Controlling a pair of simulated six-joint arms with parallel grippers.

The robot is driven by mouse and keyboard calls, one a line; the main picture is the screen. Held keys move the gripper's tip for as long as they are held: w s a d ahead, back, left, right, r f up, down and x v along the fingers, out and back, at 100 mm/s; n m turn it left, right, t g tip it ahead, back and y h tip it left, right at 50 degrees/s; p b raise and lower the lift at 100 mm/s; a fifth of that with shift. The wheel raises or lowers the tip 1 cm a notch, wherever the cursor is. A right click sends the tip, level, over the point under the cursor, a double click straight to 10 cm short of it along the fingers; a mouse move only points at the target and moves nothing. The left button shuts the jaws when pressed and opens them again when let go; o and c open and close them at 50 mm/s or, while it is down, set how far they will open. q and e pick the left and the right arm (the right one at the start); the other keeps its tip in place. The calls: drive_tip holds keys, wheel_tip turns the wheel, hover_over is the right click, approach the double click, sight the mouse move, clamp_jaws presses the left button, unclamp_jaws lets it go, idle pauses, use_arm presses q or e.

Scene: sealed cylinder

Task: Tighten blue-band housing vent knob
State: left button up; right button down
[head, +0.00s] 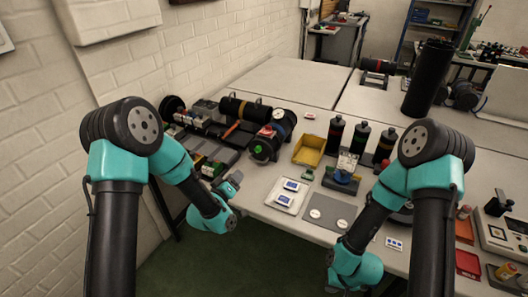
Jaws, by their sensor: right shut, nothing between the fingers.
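A yellow bin (309,150) and several black bottles (334,135) stand right of the housing. A white tray (287,196) and a grey mat (331,213) lie at the front. A tall black cylinder (427,80) stands at the back right. The back-left tabletop is clear.

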sight(257, 151)
use_arm(q)
drive_tip(key=x, duration=1.7)
drive_tip(key=shift+w+f, duration=0.1)
drive_tip(key=shift+w, duration=0.1)
drive_tip(key=shift+c, duration=0.4)
drive_tip(key=c, duration=0.6)
drive_tip(key=shift+o, duration=0.2)
drive_tip(key=shift+m, duration=0.3)
drive_tip(key=shift+a+m, duration=0.1)
drive_tip(key=shift+m, duration=2.4)
drive_tip(key=o, duration=0.6)
